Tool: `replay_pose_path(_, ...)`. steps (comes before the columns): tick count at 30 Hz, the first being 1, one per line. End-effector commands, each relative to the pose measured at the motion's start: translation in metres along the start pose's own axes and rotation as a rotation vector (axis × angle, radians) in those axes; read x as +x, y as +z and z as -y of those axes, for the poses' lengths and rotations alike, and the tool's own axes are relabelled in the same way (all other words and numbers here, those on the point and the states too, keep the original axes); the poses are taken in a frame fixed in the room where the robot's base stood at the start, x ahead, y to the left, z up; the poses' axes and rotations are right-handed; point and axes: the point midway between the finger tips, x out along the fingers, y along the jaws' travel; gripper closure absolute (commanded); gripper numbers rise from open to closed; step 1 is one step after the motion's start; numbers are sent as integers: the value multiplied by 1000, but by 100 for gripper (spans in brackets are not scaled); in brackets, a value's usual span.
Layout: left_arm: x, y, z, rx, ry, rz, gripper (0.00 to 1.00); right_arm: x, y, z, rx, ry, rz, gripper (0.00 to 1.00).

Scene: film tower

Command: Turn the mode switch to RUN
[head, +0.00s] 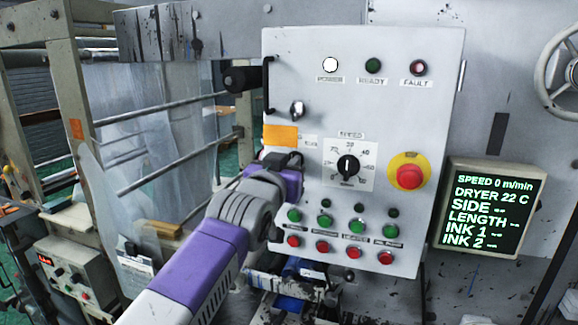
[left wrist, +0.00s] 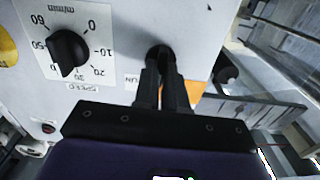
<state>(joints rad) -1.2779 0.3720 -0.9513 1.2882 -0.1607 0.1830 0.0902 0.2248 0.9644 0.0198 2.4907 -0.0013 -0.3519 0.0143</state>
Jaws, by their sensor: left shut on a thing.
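The mode switch (left wrist: 159,51) is a dark knob on the grey control panel (head: 400,120). It shows only partly in the left wrist view, behind my fingers, and is hidden by my gripper in the head view. Which way it points cannot be told. The RUN label (left wrist: 131,80) is beside it in the left wrist view, which shows the panel upside down. My left gripper (left wrist: 165,75) is shut on the switch, fingers against the panel. In the head view the purple and grey gripper (head: 288,162) is below the orange label (head: 281,135). My right gripper is not in view.
The speed dial (head: 347,166) is close to the right of my gripper. A red stop button (head: 409,176) and several green and red buttons (head: 325,246) are nearby. A metal switch (head: 297,110) is above. A display (head: 489,210) reads speed 0.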

Motion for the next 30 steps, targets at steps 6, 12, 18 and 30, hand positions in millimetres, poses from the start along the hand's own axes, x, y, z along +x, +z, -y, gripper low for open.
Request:
replay_pose_path(6,0,1,1,121,-2,-2,100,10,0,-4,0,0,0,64)
replay_pose_path(12,0,1,0,288,-2,-3,100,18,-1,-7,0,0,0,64)
replay_pose_path(18,0,1,-1,458,-2,-2,100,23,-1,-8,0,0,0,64)
replay_pose_path(30,0,0,-2,699,-1,-2,100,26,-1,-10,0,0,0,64)
